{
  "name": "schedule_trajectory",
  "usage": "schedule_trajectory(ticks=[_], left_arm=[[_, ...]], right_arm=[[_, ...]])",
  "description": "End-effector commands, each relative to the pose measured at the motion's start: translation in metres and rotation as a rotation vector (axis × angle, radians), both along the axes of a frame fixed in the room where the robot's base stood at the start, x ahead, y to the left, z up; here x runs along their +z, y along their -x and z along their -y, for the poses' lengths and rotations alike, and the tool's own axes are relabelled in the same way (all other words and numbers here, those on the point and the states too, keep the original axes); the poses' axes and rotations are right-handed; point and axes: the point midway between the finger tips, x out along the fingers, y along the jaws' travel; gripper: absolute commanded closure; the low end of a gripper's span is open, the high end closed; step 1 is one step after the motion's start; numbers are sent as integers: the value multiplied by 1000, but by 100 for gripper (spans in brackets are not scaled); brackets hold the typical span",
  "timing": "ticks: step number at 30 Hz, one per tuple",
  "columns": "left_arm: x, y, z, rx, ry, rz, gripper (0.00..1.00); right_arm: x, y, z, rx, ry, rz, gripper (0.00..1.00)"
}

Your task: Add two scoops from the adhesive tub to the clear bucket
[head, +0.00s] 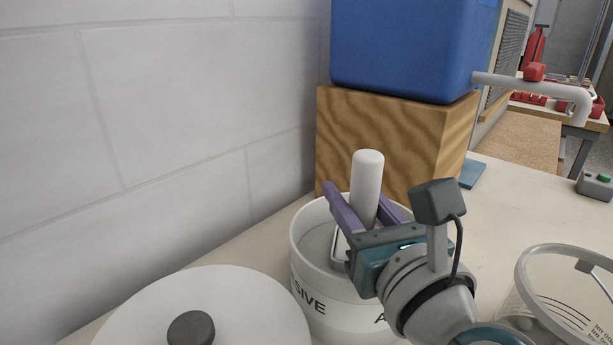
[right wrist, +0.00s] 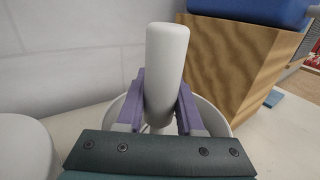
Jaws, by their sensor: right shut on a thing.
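The white adhesive tub (head: 335,300) stands open on the table, with dark lettering on its side and grey material inside. My right gripper (head: 366,205) is over the tub, its purple fingers shut on the white upright handle of a scoop (head: 368,168). The handle also shows between the fingers in the right wrist view (right wrist: 166,75). The lower part of the scoop is inside the tub and mostly hidden by the gripper; how deep it sits I cannot tell. The clear bucket (head: 525,254) with printed markings stands at the right, partly cut off by the frame. My left gripper is not in view.
A white round lid (head: 245,300) with a dark knob (head: 191,328) lies left of the tub. A grey box with a green button (head: 598,184) sits far right.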

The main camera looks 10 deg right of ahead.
Motion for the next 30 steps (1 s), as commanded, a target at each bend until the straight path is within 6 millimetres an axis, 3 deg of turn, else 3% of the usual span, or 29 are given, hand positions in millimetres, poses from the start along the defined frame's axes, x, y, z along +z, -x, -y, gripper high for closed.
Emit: schedule_trajectory(ticks=[30], left_arm=[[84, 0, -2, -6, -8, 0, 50]], right_arm=[[90, 0, 0, -1, -1, 1, 100]])
